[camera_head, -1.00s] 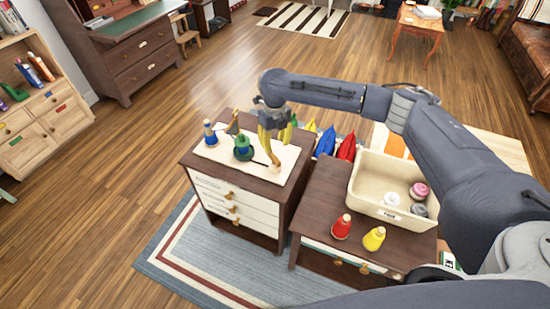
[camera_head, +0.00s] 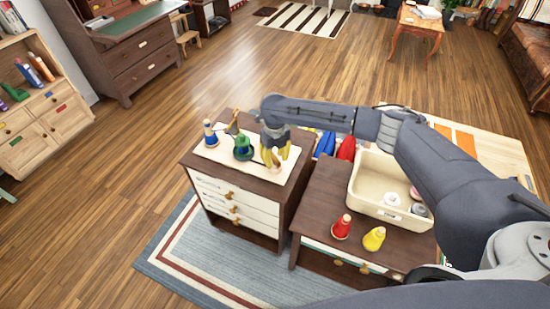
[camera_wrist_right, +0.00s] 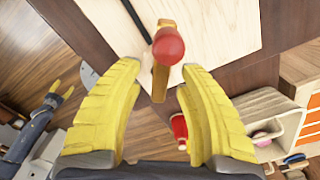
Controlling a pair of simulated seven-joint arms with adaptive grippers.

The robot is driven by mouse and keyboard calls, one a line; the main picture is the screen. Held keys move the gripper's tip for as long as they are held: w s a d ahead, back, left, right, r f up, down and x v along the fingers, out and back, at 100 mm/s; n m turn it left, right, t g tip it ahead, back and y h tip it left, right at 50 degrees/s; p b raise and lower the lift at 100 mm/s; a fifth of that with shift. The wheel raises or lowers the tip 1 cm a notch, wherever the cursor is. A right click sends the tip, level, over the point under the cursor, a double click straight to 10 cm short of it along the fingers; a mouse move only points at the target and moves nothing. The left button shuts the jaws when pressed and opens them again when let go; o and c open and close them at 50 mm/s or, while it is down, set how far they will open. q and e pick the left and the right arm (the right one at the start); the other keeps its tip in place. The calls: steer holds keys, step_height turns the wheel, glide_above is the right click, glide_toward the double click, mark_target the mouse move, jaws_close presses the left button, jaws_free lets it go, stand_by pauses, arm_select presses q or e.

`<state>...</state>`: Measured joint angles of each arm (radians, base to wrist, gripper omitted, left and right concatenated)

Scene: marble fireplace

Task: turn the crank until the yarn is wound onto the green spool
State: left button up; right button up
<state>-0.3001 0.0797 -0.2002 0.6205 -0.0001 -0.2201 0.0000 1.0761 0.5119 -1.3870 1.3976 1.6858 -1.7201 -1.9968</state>
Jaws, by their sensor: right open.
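The green spool (camera_head: 243,148) stands upright on a pale board (camera_head: 212,153) on the left cabinet. A blue-topped spool (camera_head: 210,135) stands to its left. My right gripper (camera_head: 276,158) is above the board's right part, right of the green spool, pointing down. In the right wrist view its yellow fingers are apart, with a wooden crank arm (camera_wrist_right: 160,82) and its red knob (camera_wrist_right: 170,44) in the gap between and beyond the tips. I cannot tell whether they touch. My left gripper (camera_wrist_right: 60,92) shows small at the wrist view's left edge, away from the board. The yarn is not clear.
A cream bin (camera_head: 385,208) holding round items stands on the lower right cabinet (camera_head: 318,205). A red bottle-shaped piece (camera_head: 342,227) and a yellow one (camera_head: 374,238) stand before it. Blue and red pieces sit behind the cabinets. Floor at left is open.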

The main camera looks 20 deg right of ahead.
steer(key=shift+c, duration=0.2)
jaws_close()
steer(key=shift+m, duration=0.3)
steer(key=m, duration=0.5)
steer(key=shift+m, duration=0.3)
steer(key=m, duration=1.1)
steer(key=shift+m, duration=0.4)
steer(key=m, duration=0.6)
steer(key=shift+m, duration=0.4)
